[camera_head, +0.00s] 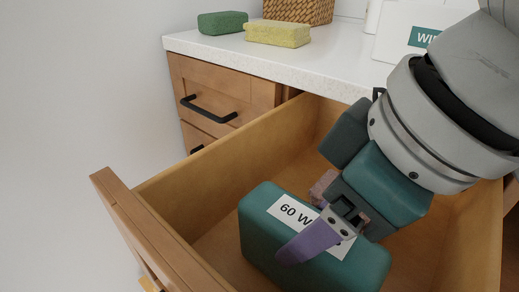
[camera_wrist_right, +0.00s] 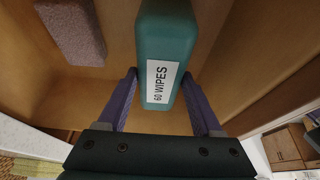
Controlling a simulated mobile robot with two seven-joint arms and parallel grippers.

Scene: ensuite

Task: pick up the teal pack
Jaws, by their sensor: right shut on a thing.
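The teal pack (camera_head: 258,222) has a white label reading "60 WIPES" and is inside the open wooden drawer (camera_head: 235,142). My right gripper (camera_head: 289,238) reaches down into the drawer from the upper right. Its purple fingers are shut on the pack, one on each side. In the right wrist view the pack (camera_wrist_right: 168,35) sits between the fingertips of the gripper (camera_wrist_right: 161,76). The far finger is mostly hidden in the head view. I cannot tell whether the pack touches the drawer floor. My left gripper is not in view.
A pinkish block (camera_wrist_right: 75,28) lies in the drawer beside the pack. The drawer walls surround the gripper closely. On the white counter (camera_head: 290,62) are a green sponge (camera_head: 222,22), a yellow sponge (camera_head: 277,34), a wicker basket (camera_head: 298,10) and a white box (camera_head: 398,32).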

